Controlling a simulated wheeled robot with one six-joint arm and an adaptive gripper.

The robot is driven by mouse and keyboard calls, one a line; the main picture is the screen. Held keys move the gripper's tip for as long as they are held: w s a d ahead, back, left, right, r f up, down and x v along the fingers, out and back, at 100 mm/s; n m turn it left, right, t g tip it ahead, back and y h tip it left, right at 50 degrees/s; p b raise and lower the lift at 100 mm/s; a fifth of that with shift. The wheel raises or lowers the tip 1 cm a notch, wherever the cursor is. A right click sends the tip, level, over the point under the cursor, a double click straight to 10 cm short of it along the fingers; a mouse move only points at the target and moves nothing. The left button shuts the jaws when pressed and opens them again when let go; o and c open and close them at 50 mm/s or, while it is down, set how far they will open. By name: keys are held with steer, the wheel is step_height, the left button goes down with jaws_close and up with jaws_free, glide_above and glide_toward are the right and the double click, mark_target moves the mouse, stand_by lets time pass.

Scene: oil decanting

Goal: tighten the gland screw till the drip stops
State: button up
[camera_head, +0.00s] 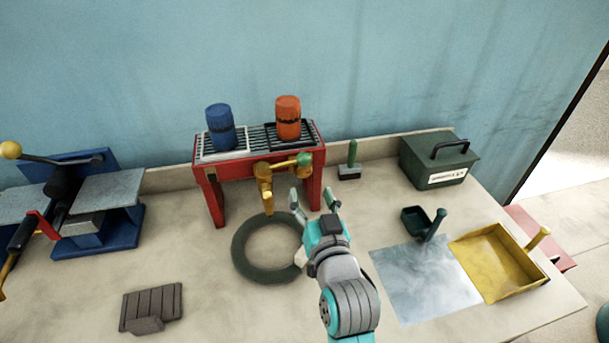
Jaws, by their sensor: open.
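A brass tap (263,178) sticks out from the front of a red stand, its spout pointing down. Its lever runs right to a green knob (304,159). The gland screw is too small to make out on the tap, and I cannot tell whether oil drips from the spout. My gripper (312,199) is open and empty, with its fingers pointing toward the stand. In the picture it is below the green knob and right of the spout, apart from both.
The red stand (210,186) carries a blue can (220,127) and an orange can (288,118). A dark ring (243,252) lies on the bench below the spout. A small brush (350,170) and green box (440,160) stand right. A yellow tray (493,290) lies front right.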

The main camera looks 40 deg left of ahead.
mark_target(304, 174)
steer(key=x, duration=0.6)
steer(key=shift+w+a, duration=0.15)
steer(key=shift+w, duration=0.05)
steer(key=c, duration=1.1)
